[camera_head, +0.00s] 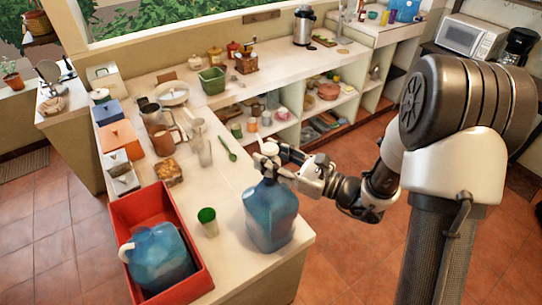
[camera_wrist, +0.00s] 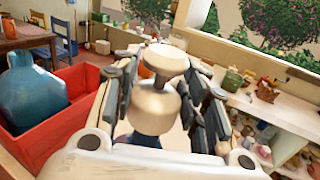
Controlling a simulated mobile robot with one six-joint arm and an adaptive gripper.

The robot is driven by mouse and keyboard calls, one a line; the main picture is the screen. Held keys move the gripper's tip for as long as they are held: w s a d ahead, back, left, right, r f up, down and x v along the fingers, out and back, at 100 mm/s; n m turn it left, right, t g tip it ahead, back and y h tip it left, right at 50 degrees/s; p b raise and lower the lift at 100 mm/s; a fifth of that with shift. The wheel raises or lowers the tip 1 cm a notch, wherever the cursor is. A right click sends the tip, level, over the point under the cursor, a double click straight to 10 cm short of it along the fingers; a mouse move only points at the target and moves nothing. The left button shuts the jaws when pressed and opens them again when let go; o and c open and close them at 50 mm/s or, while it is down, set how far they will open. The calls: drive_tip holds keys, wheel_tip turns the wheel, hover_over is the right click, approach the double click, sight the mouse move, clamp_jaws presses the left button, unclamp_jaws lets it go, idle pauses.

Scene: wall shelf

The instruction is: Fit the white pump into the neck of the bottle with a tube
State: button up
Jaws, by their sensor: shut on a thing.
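The white pump (camera_wrist: 158,100), cream-coloured with a round flat top, is upright between the fingers of my gripper (camera_wrist: 163,86). My gripper (camera_head: 275,160) is shut on it, directly over a large translucent blue bottle (camera_head: 270,215) standing upright at the counter's front corner. The pump's top (camera_head: 269,148) also shows in the head view. The fingers and pump hide the bottle's neck, so I cannot tell whether the pump's lower end is inside it. No tube can be made out.
A red crate (camera_head: 200,285) holds another blue jug (camera_head: 160,258), lying tilted. A green cup (camera_head: 208,222) stands between crate and bottle. Glass jars (camera_head: 203,150) and a green spoon (camera_head: 228,149) lie farther back. The counter edge is just right of the bottle.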

drive_tip(key=shift+f+b, duration=1.95)
drive_tip(key=shift+f, duration=0.2)
idle(1.5)
drive_tip(key=o, duration=1.2)
drive_tip(key=v, duration=1.2)
drive_tip(key=shift+s+f, duration=0.1)
